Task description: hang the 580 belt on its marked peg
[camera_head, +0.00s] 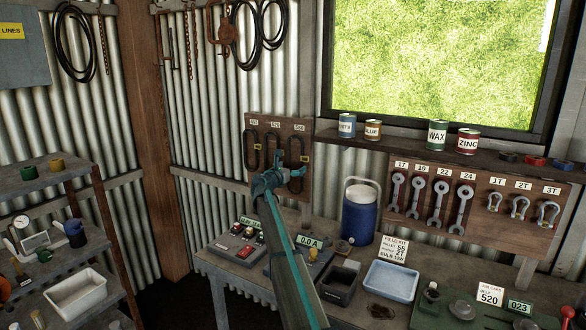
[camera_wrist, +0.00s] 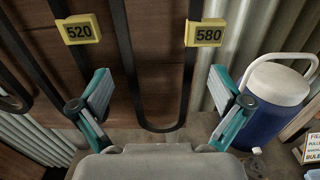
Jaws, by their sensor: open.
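The 580 belt is a black loop (camera_wrist: 187,95) with a yellow 580 tag (camera_wrist: 207,33) on its right strand. In the wrist view it hangs in front of a brown wooden board (camera_wrist: 152,60), its rounded bottom low in the middle. My gripper (camera_wrist: 163,100) is open, with its fingers apart on either side of the loop's lower part. A 520 tag (camera_wrist: 78,30) is on a belt to its left. In the head view my gripper (camera_head: 268,178) is in front of the belt board (camera_head: 252,178). The upper ends of the belts and their pegs are outside the wrist view.
A blue cooler (camera_head: 360,214) stands close to the right of the board. Right of it is a board of wrenches (camera_head: 440,200) and shackles. The bench below holds a pale blue tray (camera_head: 391,281), and a card reading 520 (camera_head: 489,294). A shelf with cans (camera_head: 437,133) runs under the window.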

